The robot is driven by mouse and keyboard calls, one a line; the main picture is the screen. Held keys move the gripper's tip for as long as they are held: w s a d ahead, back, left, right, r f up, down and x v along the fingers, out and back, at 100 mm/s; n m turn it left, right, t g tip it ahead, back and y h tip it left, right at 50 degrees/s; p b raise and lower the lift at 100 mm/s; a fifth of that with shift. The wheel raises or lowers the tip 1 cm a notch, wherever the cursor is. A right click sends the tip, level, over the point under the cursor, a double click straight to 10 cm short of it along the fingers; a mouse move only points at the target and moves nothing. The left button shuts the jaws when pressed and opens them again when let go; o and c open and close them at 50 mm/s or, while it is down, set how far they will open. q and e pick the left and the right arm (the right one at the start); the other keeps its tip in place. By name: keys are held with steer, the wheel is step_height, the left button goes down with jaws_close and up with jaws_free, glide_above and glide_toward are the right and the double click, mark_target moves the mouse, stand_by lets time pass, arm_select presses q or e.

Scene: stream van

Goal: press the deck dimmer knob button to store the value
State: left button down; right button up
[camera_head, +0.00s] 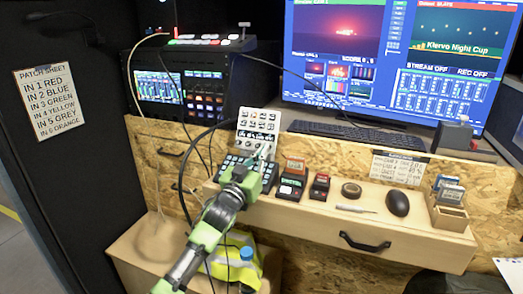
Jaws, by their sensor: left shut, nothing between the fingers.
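A dark control deck with rows of pale keys (232,164) sits on the left end of the wooden shelf. A white panel with small dark pictures (259,124) stands upright behind it. My left gripper (263,153) is shut and empty. It reaches over the deck, with its fingertips at the deck's back right part, just below the white panel. The dimmer knob cannot be made out; the gripper and its green and grey arm cover part of the deck. Whether the fingertips touch the deck cannot be told. My right gripper is not in view.
A keyboard (345,133) lies below the big monitor (392,50). Cables hang at the left near a video switcher (180,90).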

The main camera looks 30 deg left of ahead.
arm_select(q)
steer(key=shift+w, duration=0.1)
stand_by(0.4)
steer(key=shift+d+f, duration=0.1)
steer(key=shift+f, duration=0.3)
steer(key=shift+r+v, duration=0.15)
steer(key=shift+v, duration=1.2)
steer(key=shift+r+v, duration=0.15)
steer(key=shift+v, duration=1.15)
steer(key=shift+r+v, duration=0.2)
steer(key=shift+v, duration=1.15)
